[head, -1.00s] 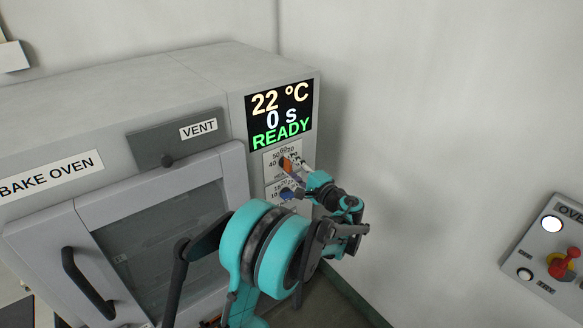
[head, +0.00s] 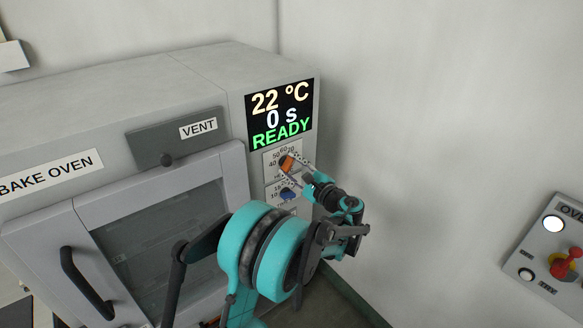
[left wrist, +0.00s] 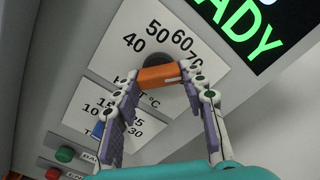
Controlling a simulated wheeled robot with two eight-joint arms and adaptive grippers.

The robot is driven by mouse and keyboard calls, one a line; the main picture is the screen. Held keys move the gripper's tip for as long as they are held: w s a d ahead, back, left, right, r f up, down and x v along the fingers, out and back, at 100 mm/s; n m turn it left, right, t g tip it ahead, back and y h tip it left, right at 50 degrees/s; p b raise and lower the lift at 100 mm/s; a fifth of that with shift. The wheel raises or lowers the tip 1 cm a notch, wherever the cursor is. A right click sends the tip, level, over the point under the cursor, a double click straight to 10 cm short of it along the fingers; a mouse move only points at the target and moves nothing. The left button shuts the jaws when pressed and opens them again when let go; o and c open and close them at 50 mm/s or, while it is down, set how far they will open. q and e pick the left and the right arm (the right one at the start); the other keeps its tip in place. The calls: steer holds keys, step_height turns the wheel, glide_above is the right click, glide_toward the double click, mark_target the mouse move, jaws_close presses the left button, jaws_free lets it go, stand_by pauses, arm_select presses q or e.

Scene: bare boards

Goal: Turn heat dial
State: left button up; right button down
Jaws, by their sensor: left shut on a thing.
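The heat dial is an orange knob (head: 286,164) on the oven's front panel, under the display (head: 280,114). In the left wrist view the orange knob (left wrist: 158,76) lies between the two fingers, in front of a scale marked 40, 50, 60, 70. My left gripper (head: 293,170) is at the dial, and it also shows in the left wrist view (left wrist: 160,84), shut on the orange knob with a finger at each end. The display reads 22 °C, 0 s, READY. My right gripper is not in view.
A blue dial (head: 287,194) sits just below the heat dial, with a green button (left wrist: 64,154) and a red button (left wrist: 53,173) lower down. The oven door handle (head: 86,284) is at the left. A panel with a red switch (head: 566,262) is on the right.

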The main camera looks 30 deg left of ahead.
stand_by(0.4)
arm_select(q)
steer(key=o, duration=1.2)
steer(key=shift+c, duration=0.2)
steer(key=v, duration=1.2)
